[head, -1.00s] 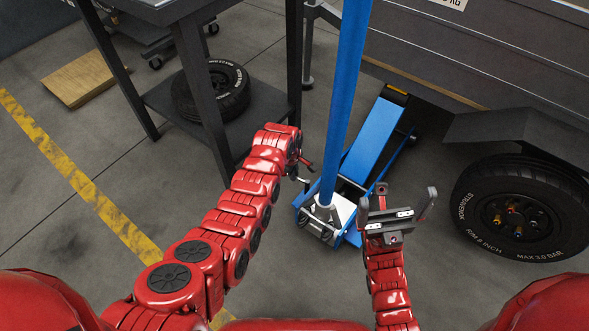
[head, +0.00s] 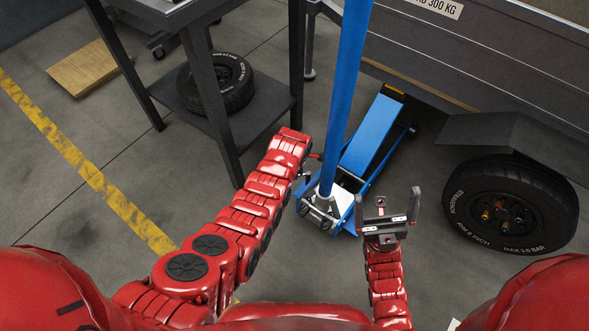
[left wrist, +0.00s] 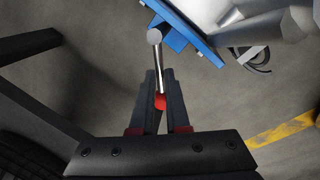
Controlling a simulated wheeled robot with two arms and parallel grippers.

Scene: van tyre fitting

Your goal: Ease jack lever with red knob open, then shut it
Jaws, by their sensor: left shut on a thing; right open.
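The blue jack (head: 372,135) stands on the floor with its long blue handle (head: 345,100) upright. Its lever (left wrist: 158,65) is a short metal rod with a red knob (left wrist: 161,101) at its end. In the left wrist view my left gripper (left wrist: 160,95) is shut on the red knob, its dark fingers on both sides. The rod runs from the knob to a round pivot end beside the blue jack frame. In the head view my left arm mostly hides this gripper and the knob. My right gripper (head: 388,204) is open and empty, right of the jack base.
A dark table (head: 215,120) with a tyre (head: 222,84) on its lower shelf stands left of the jack. A wheel (head: 512,204) under a grey trailer (head: 485,60) is at the right. A wooden board (head: 95,70) lies far left. Floor before the jack is clear.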

